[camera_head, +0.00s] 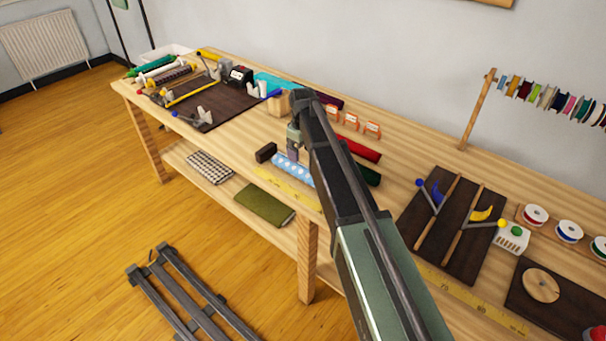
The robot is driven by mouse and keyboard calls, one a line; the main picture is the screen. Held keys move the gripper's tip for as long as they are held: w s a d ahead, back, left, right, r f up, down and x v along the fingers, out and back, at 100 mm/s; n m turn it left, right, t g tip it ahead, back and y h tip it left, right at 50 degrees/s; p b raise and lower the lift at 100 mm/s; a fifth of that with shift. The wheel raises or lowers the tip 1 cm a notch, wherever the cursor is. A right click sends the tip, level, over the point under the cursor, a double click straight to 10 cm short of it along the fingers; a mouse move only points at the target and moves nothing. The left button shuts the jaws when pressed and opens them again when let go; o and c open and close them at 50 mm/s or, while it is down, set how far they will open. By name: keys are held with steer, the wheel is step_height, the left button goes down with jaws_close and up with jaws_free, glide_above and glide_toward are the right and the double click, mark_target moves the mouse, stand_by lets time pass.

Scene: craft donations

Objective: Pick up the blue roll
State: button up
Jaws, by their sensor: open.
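A light blue roll (283,166) with pale spots lies near the front edge of the wooden table, left of my arm. Its right end is hidden behind my arm. My gripper (292,155) points down just behind and above the roll. It is open, with nothing seen between its fingers. The fingers are small and partly merged with my arm in the picture, so I cannot tell whether they touch the roll.
A dark block (266,152) lies just left of the roll. A red roll (363,149) and a dark green roll (368,174) lie to the right, behind my arm. A yellow measuring strip (275,182) runs along the front edge. Small orange-and-white holders (351,121) stand behind.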

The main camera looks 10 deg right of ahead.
mark_target(304, 168)
steer(key=f+b, duration=1)
steer(key=f, duration=0.1)
steer(key=shift+d, duration=0.2)
steer(key=shift+r, duration=0.25)
steer(key=shift+c, duration=0.4)
steer(key=c, duration=1.1)
step_height(304, 168, up, 20)
steer(key=p, duration=2)
